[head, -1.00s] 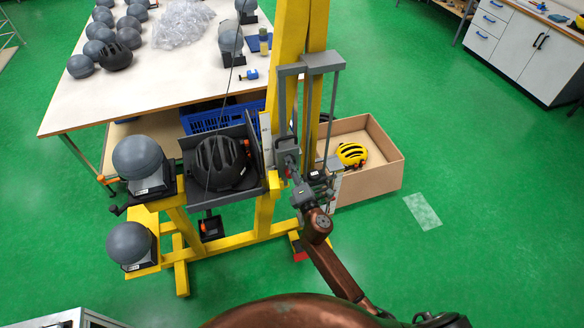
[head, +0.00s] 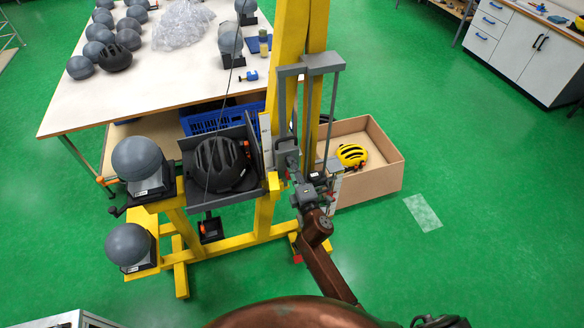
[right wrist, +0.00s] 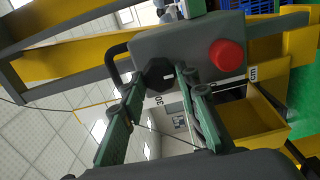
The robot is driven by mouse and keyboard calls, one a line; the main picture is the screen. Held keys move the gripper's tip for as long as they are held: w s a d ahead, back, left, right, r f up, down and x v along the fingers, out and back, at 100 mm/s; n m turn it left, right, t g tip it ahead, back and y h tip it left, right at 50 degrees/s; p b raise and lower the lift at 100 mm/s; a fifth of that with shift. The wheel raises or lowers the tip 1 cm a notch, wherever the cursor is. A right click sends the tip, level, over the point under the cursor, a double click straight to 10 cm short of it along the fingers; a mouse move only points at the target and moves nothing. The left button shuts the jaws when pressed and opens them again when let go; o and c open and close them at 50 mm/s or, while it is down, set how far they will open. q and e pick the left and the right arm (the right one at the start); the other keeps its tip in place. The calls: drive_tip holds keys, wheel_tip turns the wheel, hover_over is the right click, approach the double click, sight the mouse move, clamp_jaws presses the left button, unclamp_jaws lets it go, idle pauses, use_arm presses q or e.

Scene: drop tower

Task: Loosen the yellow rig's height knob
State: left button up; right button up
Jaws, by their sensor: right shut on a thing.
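The yellow rig (head: 268,215) stands in the middle of the head view, with upright posts and a grey carriage. In the right wrist view a grey block (right wrist: 190,47) bears a dark, faceted knob (right wrist: 160,75) with a small white mark. My right gripper (right wrist: 168,82) has its green fingers on either side of this knob and is shut on it. In the head view my right gripper (head: 296,172) is against the carriage at the posts, and it hides the knob there. My left gripper is not in view.
A red button (right wrist: 226,56) sits beside the knob, near a scale marked cm (right wrist: 252,73). A black helmet (head: 221,163) sits in the rig's grey cradle.

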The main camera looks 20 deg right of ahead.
drive_tip(key=o, duration=1.2)
drive_tip(key=shift+c, duration=0.2)
drive_tip(key=shift+s, duration=0.1)
drive_tip(key=s, duration=1.1)
drive_tip(key=shift+s+d, duration=0.25)
drive_tip(key=shift+s, duration=0.15)
